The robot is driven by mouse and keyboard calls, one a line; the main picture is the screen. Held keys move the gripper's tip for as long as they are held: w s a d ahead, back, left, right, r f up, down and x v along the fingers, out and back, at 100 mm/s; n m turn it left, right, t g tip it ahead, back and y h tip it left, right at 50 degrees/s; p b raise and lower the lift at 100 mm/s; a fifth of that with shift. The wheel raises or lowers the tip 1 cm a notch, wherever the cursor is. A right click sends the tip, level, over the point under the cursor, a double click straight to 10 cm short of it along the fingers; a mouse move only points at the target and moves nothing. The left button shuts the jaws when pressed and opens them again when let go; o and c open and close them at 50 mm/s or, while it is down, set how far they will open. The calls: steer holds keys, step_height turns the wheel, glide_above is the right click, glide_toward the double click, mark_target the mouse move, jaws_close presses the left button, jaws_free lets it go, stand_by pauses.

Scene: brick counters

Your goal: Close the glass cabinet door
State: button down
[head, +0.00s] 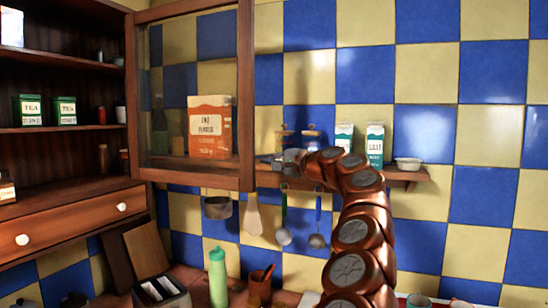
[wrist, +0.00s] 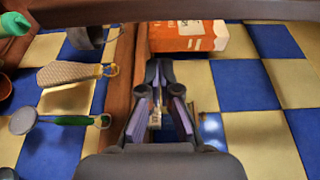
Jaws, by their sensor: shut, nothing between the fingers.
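The glass cabinet door (head: 246,95) has a brown wooden frame around a clear pane. It stands open at the cabinet's right side, and bottles and an orange-and-white box (head: 210,140) show through the pane. My gripper (head: 279,160) is just right of the door's free edge, near its lower corner. In the wrist view my gripper (wrist: 157,72) has its fingers together and empty, pointing toward the orange box (wrist: 185,38). A wooden bar (wrist: 90,13), apparently door frame, crosses the top there. I cannot tell whether my gripper touches the door.
The open cabinet shelves (head: 75,129) at left hold tea tins (head: 30,110). A drawer (head: 75,222) is below. A wall shelf (head: 405,174) holds cartons, jars and a small bowl (head: 408,163). Utensils and a pot (head: 217,208) hang under it. A green bottle (head: 217,275) stands on the counter.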

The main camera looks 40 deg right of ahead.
steer(key=shift+s+a+f, duration=0.1)
steer(key=shift+s+a, duration=0.05)
steer(key=shift+s, duration=0.05)
steer(key=shift+s+a, duration=0.45)
steer(key=shift+a, duration=0.3)
steer(key=shift+s+a, duration=0.45)
steer(key=shift+a, duration=0.3)
steer(key=shift+s+a, duration=0.1)
steer(key=shift+a, duration=0.1)
